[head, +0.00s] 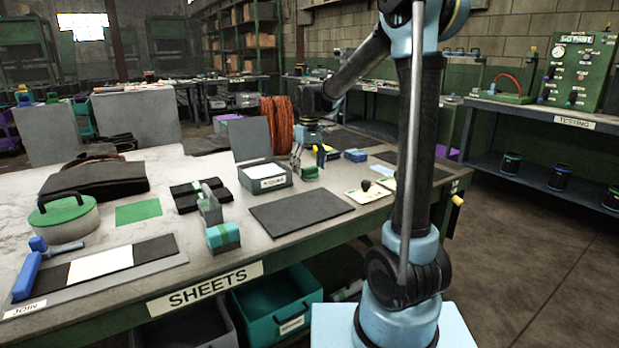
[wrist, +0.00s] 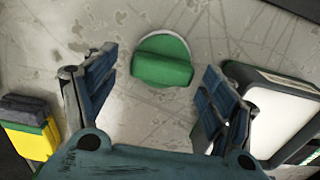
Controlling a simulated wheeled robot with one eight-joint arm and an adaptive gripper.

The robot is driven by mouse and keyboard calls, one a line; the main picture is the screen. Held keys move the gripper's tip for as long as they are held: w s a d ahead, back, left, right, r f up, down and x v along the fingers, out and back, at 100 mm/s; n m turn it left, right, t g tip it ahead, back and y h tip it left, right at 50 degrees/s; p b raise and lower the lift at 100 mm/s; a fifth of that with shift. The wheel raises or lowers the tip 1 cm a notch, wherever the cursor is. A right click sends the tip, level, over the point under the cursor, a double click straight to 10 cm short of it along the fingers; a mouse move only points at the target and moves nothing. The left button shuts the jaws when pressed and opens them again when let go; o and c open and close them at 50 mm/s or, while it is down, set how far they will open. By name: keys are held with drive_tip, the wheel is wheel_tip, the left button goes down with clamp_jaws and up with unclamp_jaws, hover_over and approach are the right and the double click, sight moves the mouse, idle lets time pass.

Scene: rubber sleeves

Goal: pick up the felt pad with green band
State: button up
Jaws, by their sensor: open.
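In the head view my gripper (head: 308,150) hangs just over the pad.
The open box with white sheets (wrist: 283,118) is close to the right finger in the wrist view. A grey and yellow thing (wrist: 32,128) lies at left. In the head view, a dark mat (head: 300,210) lies in front, and a blue block (head: 355,155) sits to the right.

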drive_tip(key=shift+f, duration=0.85)
drive_tip(key=c, duration=1.1)
wheel_tip(320, 180, up, 10)
drive_tip(key=shift+r, duration=0.1)
drive_tip(key=o, duration=0.3)
drive_tip(key=shift+c, duration=0.8)
